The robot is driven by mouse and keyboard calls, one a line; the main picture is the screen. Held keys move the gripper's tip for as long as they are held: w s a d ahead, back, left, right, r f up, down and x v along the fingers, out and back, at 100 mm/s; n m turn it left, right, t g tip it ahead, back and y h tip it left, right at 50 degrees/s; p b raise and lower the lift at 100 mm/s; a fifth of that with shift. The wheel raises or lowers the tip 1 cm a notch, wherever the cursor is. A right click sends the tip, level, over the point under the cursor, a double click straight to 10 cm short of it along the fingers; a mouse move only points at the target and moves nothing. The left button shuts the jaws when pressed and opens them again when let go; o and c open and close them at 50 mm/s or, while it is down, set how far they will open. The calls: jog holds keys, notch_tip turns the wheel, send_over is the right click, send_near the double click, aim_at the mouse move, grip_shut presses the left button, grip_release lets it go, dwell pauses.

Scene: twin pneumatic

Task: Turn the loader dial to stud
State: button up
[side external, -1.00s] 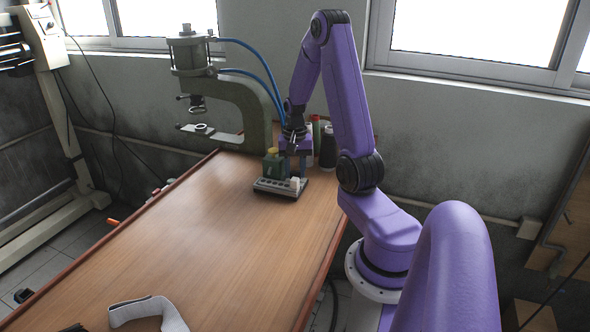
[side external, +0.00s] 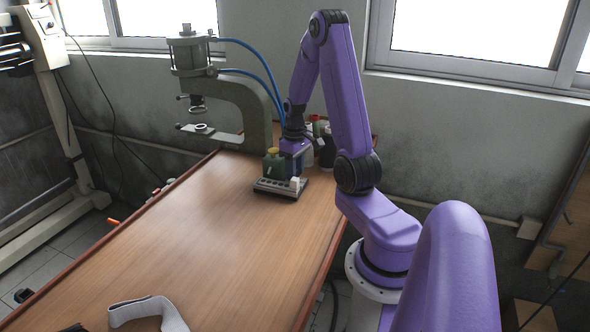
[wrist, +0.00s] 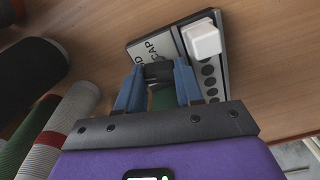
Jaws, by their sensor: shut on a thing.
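The loader is a low pale-edged unit (side external: 280,187) on the far part of the table, with a row of dark round holes on top. In the wrist view its label plate (wrist: 141,47) reads "CAP" and, beside it, a word of which only a final "D" shows. My gripper (wrist: 158,74) has its blue fingers shut on a dark piece, the dial (wrist: 158,71), at the plate. The fingers hide much of the dial, and I cannot tell where it points. In the side view my gripper (side external: 296,172) reaches down behind the loader's green block.
A white block (wrist: 203,39) rises close to the fingers. A green block with a yellow top (side external: 273,163) stands at the loader. Spools (side external: 327,150) stand just behind. A press (side external: 240,100) with blue hoses is to the left. The table's front (side external: 220,260) is mostly clear.

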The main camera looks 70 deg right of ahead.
jog(key=shift+n, duration=1.1)
jog(key=o, duration=0.8)
jog(key=shift+c, duration=0.2)
notch_tip(320, 180, up, 18)
jog(key=shift+f, duration=0.25)
